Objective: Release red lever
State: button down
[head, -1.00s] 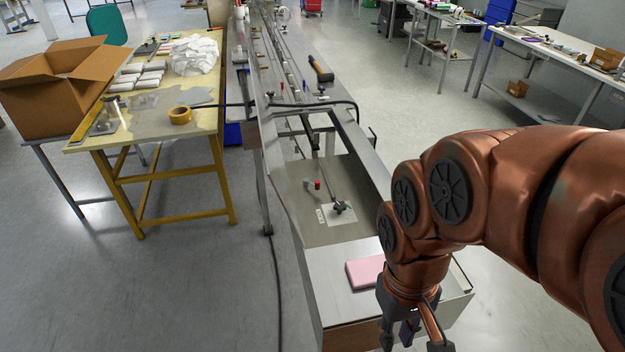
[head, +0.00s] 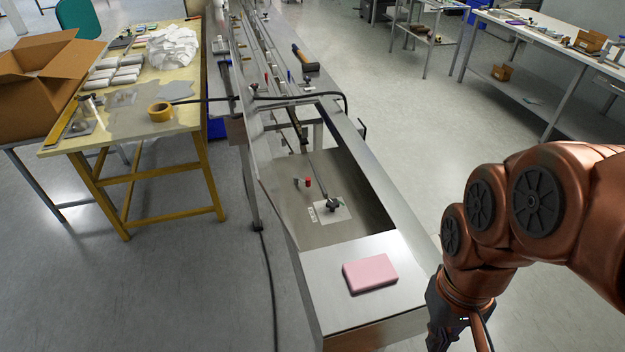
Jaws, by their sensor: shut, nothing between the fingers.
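A small lever with a red tip (head: 308,182) stands on the sunken metal panel of the flow wrapper, near its left side. Its metal base is small and partly hard to make out. A black knob (head: 333,205) on a pale plate sits to its lower right, with a thin rod running back from it. My gripper (head: 458,345) is at the bottom edge, right of the machine's near end and well apart from the lever. Its fingertips are cut off by the frame. It holds nothing that I can see.
A pink block (head: 370,273) lies on the machine's near end plate (head: 325,290). A black cable (head: 300,98) crosses the machine. A hammer (head: 305,58) lies farther back. A yellow table (head: 130,135) stands left. The floor to the right is open.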

aim_at(296, 178)
jog(key=k, duration=0.7)
jog(key=u, duration=1.1)
jog(key=i, duration=0.5)
jog(key=z, duration=0.05)
